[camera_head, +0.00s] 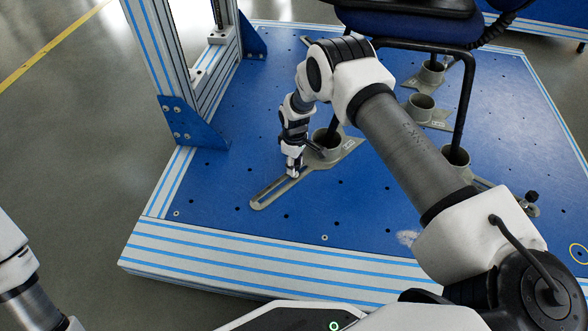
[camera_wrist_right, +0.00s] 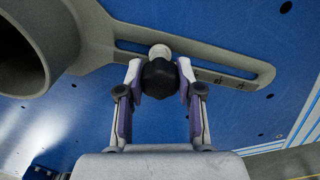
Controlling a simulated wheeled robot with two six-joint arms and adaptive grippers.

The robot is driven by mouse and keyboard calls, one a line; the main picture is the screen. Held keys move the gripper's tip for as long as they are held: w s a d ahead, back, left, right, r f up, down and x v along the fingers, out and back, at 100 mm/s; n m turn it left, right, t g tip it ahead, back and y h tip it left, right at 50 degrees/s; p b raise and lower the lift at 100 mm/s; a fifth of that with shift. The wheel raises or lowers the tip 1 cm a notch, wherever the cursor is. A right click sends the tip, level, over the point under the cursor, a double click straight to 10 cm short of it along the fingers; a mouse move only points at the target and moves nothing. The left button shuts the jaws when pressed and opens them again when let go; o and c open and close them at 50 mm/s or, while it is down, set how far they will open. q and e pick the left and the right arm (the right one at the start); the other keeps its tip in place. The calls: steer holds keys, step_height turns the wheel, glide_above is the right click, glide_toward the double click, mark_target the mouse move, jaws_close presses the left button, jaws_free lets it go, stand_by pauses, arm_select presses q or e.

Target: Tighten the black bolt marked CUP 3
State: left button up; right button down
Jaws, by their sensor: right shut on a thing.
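My right gripper (camera_head: 292,172) points down at the slotted grey arm of a cup clamp. In the right wrist view my right gripper (camera_wrist_right: 160,85) is shut on a black bolt (camera_wrist_right: 160,77), with one finger on each side of its head. The bolt sits at the slot of the grey arm (camera_wrist_right: 225,60). In the head view the gripper hides the bolt. The grey cup (camera_head: 325,147) stands beside it and has a small label, too small to read. Part of my left arm shows at the lower left; its gripper is out of view.
The blue platform (camera_head: 340,215) has several holes and a striped front edge. A striped frame post (camera_head: 165,60) stands at the left. The blue chair's (camera_head: 410,28) black legs stand in other grey cups (camera_head: 420,106) to the right. Bare platform lies in front.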

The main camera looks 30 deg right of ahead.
steer(key=m, duration=0.2)
steer(key=shift+r+m+p, duration=0.1)
steer(key=shift+m+p, duration=0.2)
steer(key=shift+p, duration=0.1)
steer(key=shift+m, duration=0.7)
steer(key=shift+m+p, duration=0.35)
steer(key=shift+m, duration=1.65)
steer(key=c, duration=0.8)
jaws_free()
steer(key=shift+o, duration=0.2)
